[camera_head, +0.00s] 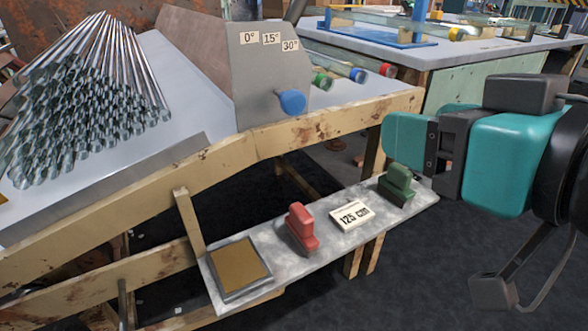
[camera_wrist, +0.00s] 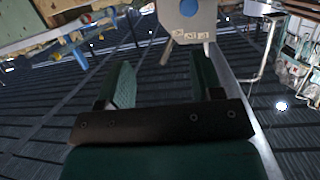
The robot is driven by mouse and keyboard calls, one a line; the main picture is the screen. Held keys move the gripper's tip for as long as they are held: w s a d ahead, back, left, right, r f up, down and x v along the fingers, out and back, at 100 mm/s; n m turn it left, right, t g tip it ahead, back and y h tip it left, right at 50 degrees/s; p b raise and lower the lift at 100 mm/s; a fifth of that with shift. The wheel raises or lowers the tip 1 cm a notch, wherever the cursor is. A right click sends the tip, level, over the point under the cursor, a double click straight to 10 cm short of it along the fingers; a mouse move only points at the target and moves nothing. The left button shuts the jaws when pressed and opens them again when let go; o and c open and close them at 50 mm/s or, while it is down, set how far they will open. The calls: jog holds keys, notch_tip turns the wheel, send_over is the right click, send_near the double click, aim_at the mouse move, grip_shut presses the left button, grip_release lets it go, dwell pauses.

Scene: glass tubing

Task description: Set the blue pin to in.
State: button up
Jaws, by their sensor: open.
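The blue pin (camera_head: 292,102) has a round blue head on the lower part of a grey metal plate (camera_head: 262,72) marked 0°, 15° and 30°. Its head sits in front of the plate face; how deep the pin goes is hidden. In the wrist view, the blue head (camera_wrist: 188,7) is at the top edge on the upside-down plate (camera_wrist: 193,28). My gripper (camera_head: 408,136) is at the right in the head view, clearly apart from the pin. In the wrist view, its two teal fingers (camera_wrist: 161,65) are spread with nothing between them.
A stack of glass tubes (camera_head: 85,110) lies on the sloped bench left of the plate. Capped tubes (camera_head: 345,68) lie to its right. A low shelf (camera_head: 275,262) holds a red stamp (camera_head: 301,228), a green stamp (camera_head: 397,185), a 125 cm card (camera_head: 350,214) and a pad (camera_head: 240,268).

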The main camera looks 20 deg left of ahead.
notch_tip(320, 180, down, 3)
jog(key=s+a+n+y+b, duration=0.1)
jog(key=s+a+y+b, duration=0.1)
jog(key=b, duration=0.2)
jog(key=t+y+p, duration=0.1)
jog(key=p, duration=1.1)
send_near(297, 103)
jog(key=x, duration=0.2)
jog(key=p+x, duration=0.1)
jog(key=x, duration=0.1)
jog(key=p+x, duration=0.2)
jog(key=x, duration=0.1)
jog(key=p+x, duration=0.2)
jog(key=shift+w+a+r, duration=0.1)
jog(key=shift+a+r, duration=0.1)
jog(key=shift+r, duration=0.1)
jog(key=shift+w+a+f+n+p, duration=0.3)
jog(key=shift+w+a, duration=0.1)
jog(key=shift+a, duration=0.1)
